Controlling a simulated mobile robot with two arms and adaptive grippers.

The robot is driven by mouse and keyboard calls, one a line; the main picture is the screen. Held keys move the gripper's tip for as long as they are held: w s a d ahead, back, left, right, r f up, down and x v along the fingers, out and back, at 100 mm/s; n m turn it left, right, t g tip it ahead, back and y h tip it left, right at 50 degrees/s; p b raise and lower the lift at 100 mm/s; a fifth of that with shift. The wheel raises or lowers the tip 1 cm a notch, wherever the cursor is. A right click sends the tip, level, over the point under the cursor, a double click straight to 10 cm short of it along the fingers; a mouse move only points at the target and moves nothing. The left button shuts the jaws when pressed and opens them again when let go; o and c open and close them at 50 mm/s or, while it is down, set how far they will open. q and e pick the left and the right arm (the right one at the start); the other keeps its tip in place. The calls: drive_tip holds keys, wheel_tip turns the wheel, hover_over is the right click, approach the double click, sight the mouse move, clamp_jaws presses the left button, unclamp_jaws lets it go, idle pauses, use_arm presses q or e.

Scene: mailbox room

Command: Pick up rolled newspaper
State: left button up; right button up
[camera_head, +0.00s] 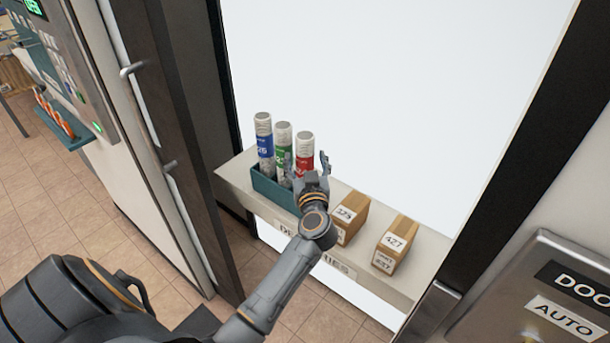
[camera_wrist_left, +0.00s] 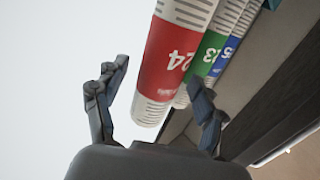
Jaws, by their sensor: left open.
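Three rolled newspapers stand upright in a teal holder (camera_head: 262,185) on the deliveries shelf. One has a blue band (camera_head: 264,140), one a green band (camera_head: 283,146), and one a red band (camera_head: 305,146). My left gripper (camera_head: 307,163) is open in front of the red-banded roll. In the left wrist view, the red-banded roll (camera_wrist_left: 172,62) marked 24 lies beyond and between the open fingers of the gripper (camera_wrist_left: 155,100). The green (camera_wrist_left: 207,54) and blue (camera_wrist_left: 226,55) bands show beside it to the right. I cannot tell whether a finger touches the roll. My right gripper is not in view.
Two cardboard boxes (camera_head: 350,217) (camera_head: 394,245) with number labels stand on the shelf (camera_head: 420,275) right of the holder. A dark door frame (camera_head: 185,130) rises at left. A steel door panel (camera_head: 560,295) is at lower right.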

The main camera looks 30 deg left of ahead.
use_arm(q)
drive_tip(key=shift+x, duration=0.85)
drive_tip(key=shift+s, duration=0.1)
drive_tip(key=shift+c, duration=0.8)
clamp_jaws()
drive_tip(key=shift+r, duration=0.1)
